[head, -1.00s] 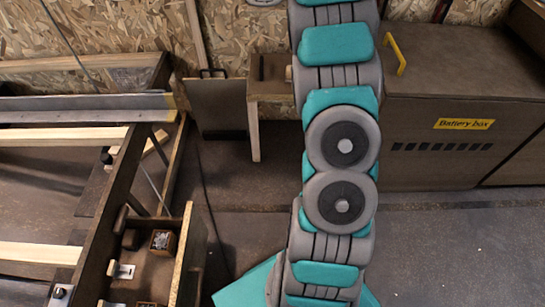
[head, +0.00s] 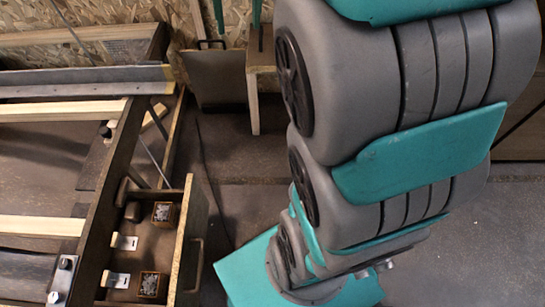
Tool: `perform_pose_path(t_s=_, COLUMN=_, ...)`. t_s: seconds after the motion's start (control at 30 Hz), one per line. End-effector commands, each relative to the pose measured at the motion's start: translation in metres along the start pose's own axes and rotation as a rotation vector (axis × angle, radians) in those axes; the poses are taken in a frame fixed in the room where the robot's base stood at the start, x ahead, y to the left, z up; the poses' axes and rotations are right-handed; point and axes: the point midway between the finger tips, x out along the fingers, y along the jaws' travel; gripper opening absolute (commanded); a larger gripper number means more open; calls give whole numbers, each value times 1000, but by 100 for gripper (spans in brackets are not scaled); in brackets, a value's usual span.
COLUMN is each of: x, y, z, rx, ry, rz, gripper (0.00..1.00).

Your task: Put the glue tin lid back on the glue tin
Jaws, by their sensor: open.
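Neither the glue tin nor its lid can be made out in the head view. My gripper (head: 238,22) shows only in part at the top edge, as two teal fingers pointing down with a gap between them. It is open, and nothing shows between the visible finger ends. The rest of it is cut off by the frame. My arm covers much of the right half of the view.
An open drawer (head: 189,232) at lower left holds small boxes of metal bits (head: 162,212) and white-plated pieces (head: 124,242). A slatted wooden frame (head: 60,112) fills the left. A small wooden stand (head: 254,100) is at the back. Floor shows between.

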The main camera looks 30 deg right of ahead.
Motion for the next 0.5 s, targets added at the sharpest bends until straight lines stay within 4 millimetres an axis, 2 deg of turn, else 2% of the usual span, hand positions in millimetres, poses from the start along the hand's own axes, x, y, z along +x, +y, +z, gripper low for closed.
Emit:
perform_pose_path(t_s=0.03, x=9, y=-5, z=24, rx=-17, ry=-24, rz=-1, gripper=70)
perform_pose_path(t_s=0.17, x=37, y=-12, z=81, rx=-61, ry=-84, rz=3, gripper=70)
perform_pose_path(t_s=0.3, x=68, y=-16, z=146, rx=-119, ry=-154, rz=10, gripper=70)
perform_pose_path(t_s=0.5, x=106, y=-12, z=227, rx=-204, ry=-233, rz=24, gripper=70)
